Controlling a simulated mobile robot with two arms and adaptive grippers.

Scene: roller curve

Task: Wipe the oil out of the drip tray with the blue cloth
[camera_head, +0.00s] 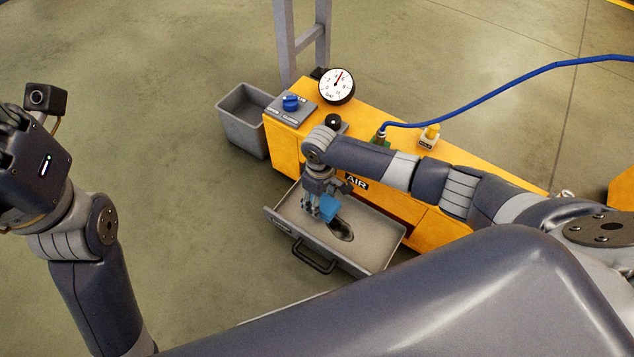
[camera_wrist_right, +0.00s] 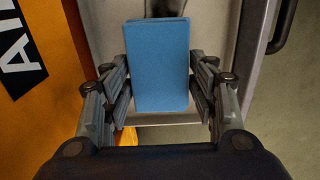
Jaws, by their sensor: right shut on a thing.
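The drip tray (camera_head: 376,248) is a grey drawer with a dark handle (camera_head: 313,258), pulled out from the front of the yellow unit. A dark oil patch (camera_head: 342,232) shows on its floor, partly hidden by the cloth. My right gripper (camera_head: 322,205) is over the tray, shut on the blue cloth (camera_head: 329,209). In the right wrist view the blue cloth (camera_wrist_right: 158,70) is a flat block between the fingers, with a dark patch (camera_wrist_right: 166,8) just beyond it. I cannot tell whether the cloth touches the tray floor.
The yellow unit (camera_head: 285,149) carries a gauge (camera_head: 337,86), a blue valve knob (camera_head: 291,102) and a blue hose (camera_head: 480,106). An open grey bin (camera_head: 243,128) stands at its left end. A grey post frame (camera_head: 285,40) rises behind. The floor left of the tray is clear.

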